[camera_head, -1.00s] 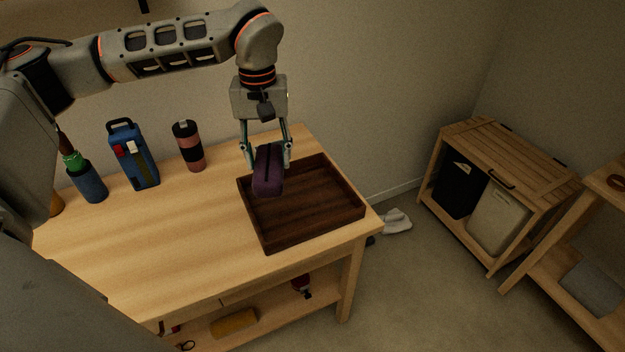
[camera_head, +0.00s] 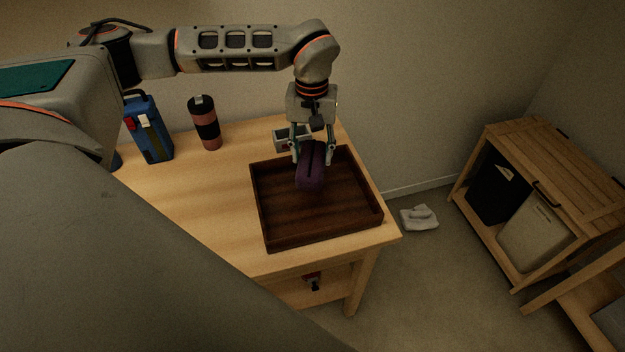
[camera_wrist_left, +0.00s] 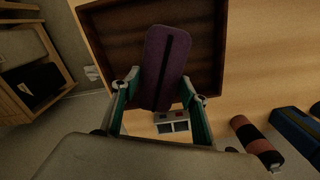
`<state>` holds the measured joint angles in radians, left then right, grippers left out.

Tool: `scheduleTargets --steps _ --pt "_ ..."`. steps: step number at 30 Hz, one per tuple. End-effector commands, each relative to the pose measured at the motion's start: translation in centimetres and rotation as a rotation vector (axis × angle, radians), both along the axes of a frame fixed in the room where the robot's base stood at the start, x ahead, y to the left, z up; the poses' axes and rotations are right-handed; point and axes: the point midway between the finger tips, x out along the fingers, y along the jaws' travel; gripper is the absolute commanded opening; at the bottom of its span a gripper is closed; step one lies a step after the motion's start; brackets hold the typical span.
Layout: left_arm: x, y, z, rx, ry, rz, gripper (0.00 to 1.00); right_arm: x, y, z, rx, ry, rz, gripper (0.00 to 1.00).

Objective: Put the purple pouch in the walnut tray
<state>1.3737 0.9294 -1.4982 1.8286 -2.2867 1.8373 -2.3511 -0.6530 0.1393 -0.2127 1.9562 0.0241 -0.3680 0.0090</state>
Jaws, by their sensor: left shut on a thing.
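The purple pouch (camera_head: 311,168) is held in my left gripper (camera_head: 313,158), above the far part of the walnut tray (camera_head: 318,240). In the left wrist view the pouch (camera_wrist_left: 166,62) sits between the two fingers of my left gripper (camera_wrist_left: 163,92), with a dark stripe along its middle. The walnut tray (camera_wrist_left: 101,32) shows behind it there. The tray is a dark, shallow, rectangular box at the right end of the wooden table. I cannot tell how far the pouch is above the tray floor. My right gripper is not in view.
A pink and black tumbler (camera_head: 205,122) and a blue bottle-shaped case (camera_head: 150,128) stand on the table left of the tray. A small grey box (camera_head: 284,139) stands behind the tray. A slatted wooden cabinet with bins (camera_head: 545,180) stands on the floor at right.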

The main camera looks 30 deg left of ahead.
Motion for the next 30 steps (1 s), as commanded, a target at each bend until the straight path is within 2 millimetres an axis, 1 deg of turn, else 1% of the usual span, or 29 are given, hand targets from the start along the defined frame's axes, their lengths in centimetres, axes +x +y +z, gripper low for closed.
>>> scheduleTargets --steps 1,3,6,9,14,21,24,30 --pt "-0.1 0.0 -1.4 0.0 0.004 0.0 0.2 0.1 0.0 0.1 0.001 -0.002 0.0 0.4" --pt "-0.1 0.0 -2.9 -0.001 0.004 0.0 0.2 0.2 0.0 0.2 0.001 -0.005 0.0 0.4" --pt "-0.1 0.0 -4.5 0.0 0.002 0.0 0.2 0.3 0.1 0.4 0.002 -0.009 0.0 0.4" --pt "0.0 0.0 -5.3 -0.001 0.0 0.0 0.2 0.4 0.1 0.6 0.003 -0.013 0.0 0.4" --pt "0.0 0.0 -6.2 0.0 0.0 0.0 0.2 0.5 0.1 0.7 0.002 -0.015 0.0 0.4" --pt "-0.1 0.0 -9.4 -0.001 0.002 0.0 0.2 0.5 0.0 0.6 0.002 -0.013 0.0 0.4" --pt "0.0 0.0 -10.0 0.0 0.0 0.001 0.2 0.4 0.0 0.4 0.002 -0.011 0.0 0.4" --pt "0.0 0.0 -9.9 0.0 -0.001 0.0 0.2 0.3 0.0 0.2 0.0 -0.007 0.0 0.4"
